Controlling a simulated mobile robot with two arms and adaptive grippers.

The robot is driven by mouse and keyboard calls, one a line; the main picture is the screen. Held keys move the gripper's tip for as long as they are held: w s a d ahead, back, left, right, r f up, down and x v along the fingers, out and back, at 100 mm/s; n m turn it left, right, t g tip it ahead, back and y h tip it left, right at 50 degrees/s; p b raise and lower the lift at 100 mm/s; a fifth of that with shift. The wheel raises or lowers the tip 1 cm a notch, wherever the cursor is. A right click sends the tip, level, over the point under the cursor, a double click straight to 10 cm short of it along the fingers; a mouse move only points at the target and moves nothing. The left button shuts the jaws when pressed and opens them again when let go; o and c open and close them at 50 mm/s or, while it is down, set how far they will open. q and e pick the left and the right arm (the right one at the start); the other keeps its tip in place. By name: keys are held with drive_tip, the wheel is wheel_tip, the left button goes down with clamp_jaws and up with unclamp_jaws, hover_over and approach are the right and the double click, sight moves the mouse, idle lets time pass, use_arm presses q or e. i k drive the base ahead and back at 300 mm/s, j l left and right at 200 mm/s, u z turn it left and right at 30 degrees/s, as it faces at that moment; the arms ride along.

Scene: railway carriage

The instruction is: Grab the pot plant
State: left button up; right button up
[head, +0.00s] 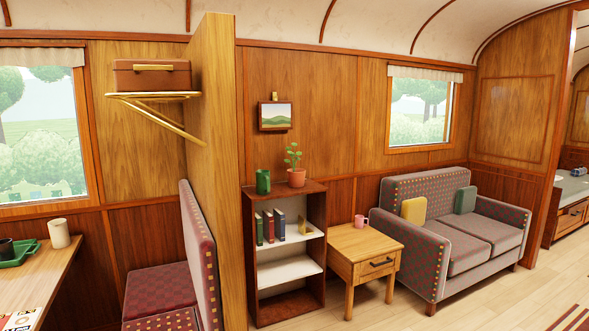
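The pot plant (296,176) stands upright on top of a dark wooden bookshelf (262,191) against the back wall. It has a terracotta pot and a thin stem with green leaves. A green vase-like object (263,181) stands to its left, a small gap apart. Neither of my grippers is in the head view.
A side table (362,243) with a pink mug (359,221) stands right of the bookshelf, then a sofa (460,246). A wooden partition (217,170) and bench seat (160,290) are on the left. The floor (480,300) in front of the sofa is clear.

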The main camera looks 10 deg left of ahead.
sight(296, 177)
drive_tip(key=i+z, duration=0.35)
drive_tip(key=i, duration=1)
